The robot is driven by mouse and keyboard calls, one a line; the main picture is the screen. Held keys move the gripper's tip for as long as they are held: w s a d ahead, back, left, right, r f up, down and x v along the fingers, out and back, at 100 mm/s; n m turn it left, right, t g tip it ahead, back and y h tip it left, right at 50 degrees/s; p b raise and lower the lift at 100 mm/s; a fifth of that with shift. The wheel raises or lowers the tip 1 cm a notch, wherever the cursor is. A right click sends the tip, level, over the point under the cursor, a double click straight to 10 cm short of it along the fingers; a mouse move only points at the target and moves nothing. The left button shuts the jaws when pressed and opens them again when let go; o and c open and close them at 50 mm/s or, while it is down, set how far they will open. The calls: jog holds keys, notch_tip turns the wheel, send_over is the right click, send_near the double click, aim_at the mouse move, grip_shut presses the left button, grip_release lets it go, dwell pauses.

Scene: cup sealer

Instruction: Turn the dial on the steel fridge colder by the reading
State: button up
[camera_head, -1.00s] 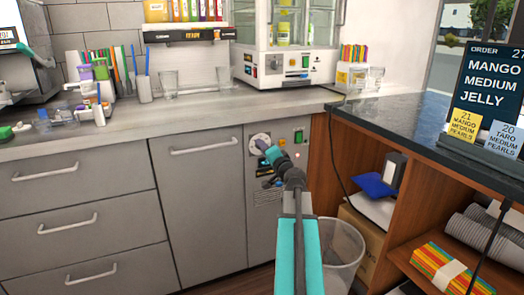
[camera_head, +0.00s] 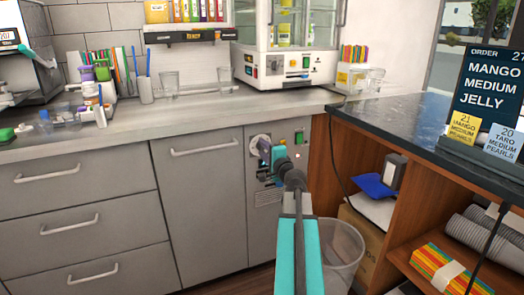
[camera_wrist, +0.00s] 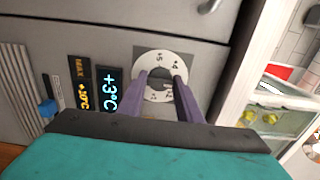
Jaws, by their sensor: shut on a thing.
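The steel fridge (camera_head: 217,220) is the grey front under the counter. Its round white dial (camera_head: 258,139) is partly hidden by my gripper (camera_head: 268,155). In the wrist view the dial (camera_wrist: 165,57) shows printed marks around its rim. The purple fingers of my gripper (camera_wrist: 161,85) are shut on the dial's dark centre knob, which is mostly hidden between them. Beside the dial, a lit display (camera_wrist: 109,89) reads +3°C. A label next to it (camera_wrist: 82,95) reads MAX +10°C.
A clear bin (camera_head: 340,250) stands on the floor right of my arm. A wooden shelf unit (camera_head: 355,150) with a dark top flanks the fridge on the right. Drawers (camera_head: 75,220) lie to the left. A pale counter (camera_head: 120,130) runs above.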

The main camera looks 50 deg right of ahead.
jog(key=shift+r, duration=0.15)
jog(key=o, duration=1)
jog(key=shift+o, duration=0.2)
jog(key=b+v, duration=0.3)
jog(key=v, duration=0.5)
jog(key=shift+s+f, duration=0.2)
jog(key=shift+f, duration=0.05)
jog(key=b, duration=0.5)
jog(key=shift+s+a+b, duration=0.2)
jog(key=shift+s+b, duration=0.1)
jog(key=b+v, duration=0.1)
jog(key=b, duration=0.7)
jog(key=shift+s+a, duration=0.15)
jog(key=shift+s, duration=0.25)
